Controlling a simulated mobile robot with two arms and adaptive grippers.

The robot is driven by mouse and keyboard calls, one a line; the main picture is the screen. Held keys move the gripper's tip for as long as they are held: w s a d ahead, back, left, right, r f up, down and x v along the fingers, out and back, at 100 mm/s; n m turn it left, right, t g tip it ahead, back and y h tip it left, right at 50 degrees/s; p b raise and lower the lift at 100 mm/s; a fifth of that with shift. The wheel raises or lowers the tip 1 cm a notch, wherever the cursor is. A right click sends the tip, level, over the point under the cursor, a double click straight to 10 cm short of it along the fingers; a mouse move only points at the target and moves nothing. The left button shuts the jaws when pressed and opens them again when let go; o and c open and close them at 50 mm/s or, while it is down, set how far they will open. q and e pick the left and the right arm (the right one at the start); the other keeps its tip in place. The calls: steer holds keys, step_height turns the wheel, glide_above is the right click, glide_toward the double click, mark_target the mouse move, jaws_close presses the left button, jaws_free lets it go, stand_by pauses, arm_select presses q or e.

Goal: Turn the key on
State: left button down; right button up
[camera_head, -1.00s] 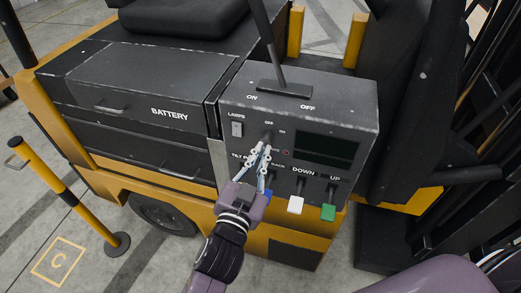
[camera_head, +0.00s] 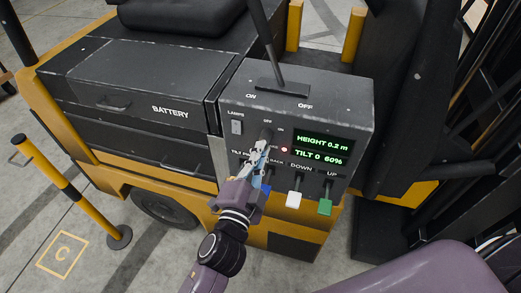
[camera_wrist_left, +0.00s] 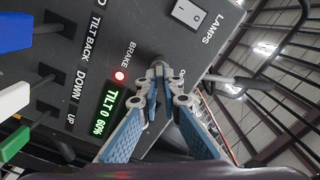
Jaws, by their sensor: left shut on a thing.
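My left gripper (camera_head: 261,144) reaches up to the forklift's black control panel (camera_head: 228,97), with its fingertips at the key switch under the OFF and ON marks. In the left wrist view its fingers (camera_wrist_left: 162,86) are closed together on the key (camera_wrist_left: 158,66), which they mostly hide. The panel's display (camera_head: 318,148) is lit green and reads HEIGHT 0.2 m, TILT 0 60%. The red brake lamp (camera_head: 284,150) glows beside it, and it also shows in the left wrist view (camera_wrist_left: 119,76). My right gripper is not in view.
A lamps switch (camera_head: 237,127) is up and left of the key. Blue, white (camera_head: 293,199) and green (camera_head: 325,206) levers stick out low on the panel, close to the gripper. A tall lever (camera_head: 264,40) rises from the panel top. A yellow-black post (camera_head: 62,180) stands left.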

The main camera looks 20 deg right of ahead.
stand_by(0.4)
arm_select(q)
steer(key=c, duration=2.1)
jaws_free()
steer(key=v, duration=1.2)
